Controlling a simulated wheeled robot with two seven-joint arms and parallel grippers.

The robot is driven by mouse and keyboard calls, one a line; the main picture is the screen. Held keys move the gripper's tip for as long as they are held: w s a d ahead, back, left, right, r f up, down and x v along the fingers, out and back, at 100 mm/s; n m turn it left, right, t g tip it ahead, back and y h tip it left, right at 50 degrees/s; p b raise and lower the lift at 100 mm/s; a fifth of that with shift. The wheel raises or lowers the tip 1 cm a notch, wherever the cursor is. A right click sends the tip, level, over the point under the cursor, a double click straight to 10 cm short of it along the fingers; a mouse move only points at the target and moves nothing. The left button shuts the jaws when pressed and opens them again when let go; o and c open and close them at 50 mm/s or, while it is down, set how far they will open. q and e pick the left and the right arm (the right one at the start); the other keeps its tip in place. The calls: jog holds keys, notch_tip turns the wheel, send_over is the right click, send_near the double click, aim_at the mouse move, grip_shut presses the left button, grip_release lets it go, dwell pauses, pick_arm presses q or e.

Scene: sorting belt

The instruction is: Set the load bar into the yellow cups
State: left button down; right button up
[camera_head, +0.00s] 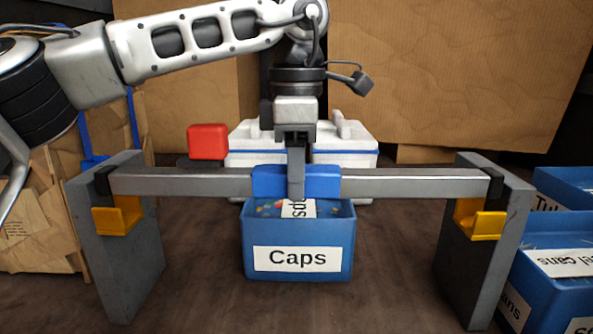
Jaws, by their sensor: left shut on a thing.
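The load bar (400,183) is a long grey bar with a blue middle block and black ends. It is level and runs left to right across the view. My left gripper (296,180) comes down from above and is shut on the blue middle block. The left yellow cup (117,218) is on the left grey post, and the right yellow cup (484,224) is on the right grey post. Each black end shows above its cup, with a gap in the picture; the exact depth between them is hard to tell. My right gripper is not in view.
A blue bin labelled Caps (298,235) stands below the bar's middle. The left post (128,265) and right post (470,280) flank it. More blue bins (565,262) stand at the right. A red block (207,141) and white boxes (345,158) are behind.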

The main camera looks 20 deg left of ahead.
pick_arm(q)
jog(key=shift+f+b, duration=0.8)
jog(key=shift+f, duration=0.35)
jog(key=shift+f+b, duration=0.8)
jog(key=shift+f, duration=0.35)
jog(key=c, duration=0.9)
grip_release()
jog(key=shift+r, duration=0.1)
jog(key=shift+f, duration=0.2)
